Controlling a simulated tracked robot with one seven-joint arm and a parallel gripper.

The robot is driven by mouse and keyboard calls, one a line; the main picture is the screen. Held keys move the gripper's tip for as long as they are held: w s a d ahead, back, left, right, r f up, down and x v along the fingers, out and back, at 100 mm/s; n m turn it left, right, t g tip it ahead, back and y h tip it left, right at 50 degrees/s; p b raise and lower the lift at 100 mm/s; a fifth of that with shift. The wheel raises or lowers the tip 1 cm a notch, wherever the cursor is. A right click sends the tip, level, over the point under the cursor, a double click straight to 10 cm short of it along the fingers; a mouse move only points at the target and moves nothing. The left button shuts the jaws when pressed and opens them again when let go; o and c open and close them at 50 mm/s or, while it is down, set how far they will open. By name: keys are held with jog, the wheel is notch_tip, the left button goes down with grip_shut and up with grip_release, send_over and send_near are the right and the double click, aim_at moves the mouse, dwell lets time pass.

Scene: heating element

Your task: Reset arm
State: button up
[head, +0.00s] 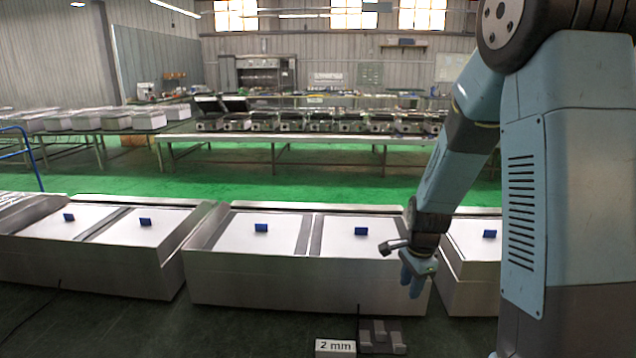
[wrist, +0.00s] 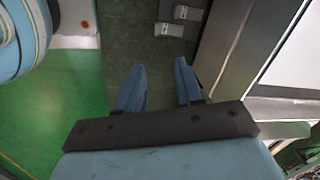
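My gripper (head: 411,283) hangs in front of the middle metal unit (head: 290,288) at its right end, fingers pointing down. In the wrist view the two blue fingers of my gripper (wrist: 161,85) are apart, with only dark floor between them. It is open and empty. My arm comes down from the upper right in the head view.
Metal units with white panels and blue blocks (head: 261,228) (head: 361,231) stand in a row. On the floor lie grey pieces (head: 380,336) and a "2 mm" label block (head: 335,347). Dark floor is free at the front left; long tables (head: 250,140) stand behind.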

jog(key=s+r+n+t, duration=0.4)
jog(key=s+r+n, duration=1.1)
jog(key=s+r, duration=0.7)
notch_tip(320, 180, up, 4)
jog(key=shift+a+r, duration=0.1)
jog(key=shift+a, duration=0.2)
